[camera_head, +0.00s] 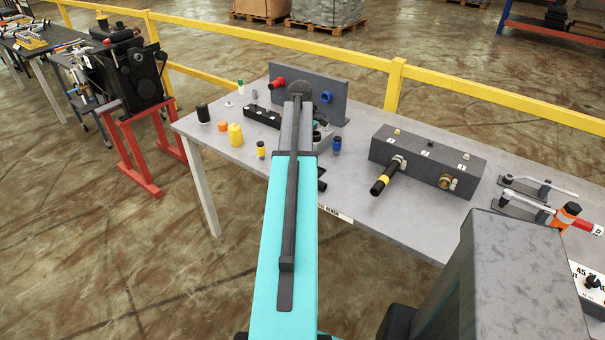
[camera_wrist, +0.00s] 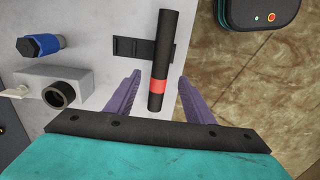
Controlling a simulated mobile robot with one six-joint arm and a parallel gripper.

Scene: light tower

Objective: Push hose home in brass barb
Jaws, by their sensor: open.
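A black hose (camera_wrist: 166,45) with a red band lies across a dark holder (camera_wrist: 127,49) near the table edge in the wrist view. My gripper (camera_wrist: 159,76) is open, with one purple finger on each side of the hose's banded end. I cannot tell whether either finger touches it. In the head view, my arm hides the gripper. The brass barb (camera_head: 445,181) sticks out of the front of a dark grey block (camera_head: 428,155) on the table, right of my arm. Nothing is on the barb.
A black hose with a yellow band (camera_head: 382,183) sits on a silver fitting left of the barb. A grey upright plate (camera_head: 335,94) with red and blue parts stands behind my arm. Wrenches (camera_head: 540,186) lie at the right. In the wrist view, a blue-banded piece (camera_wrist: 40,45) is at left.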

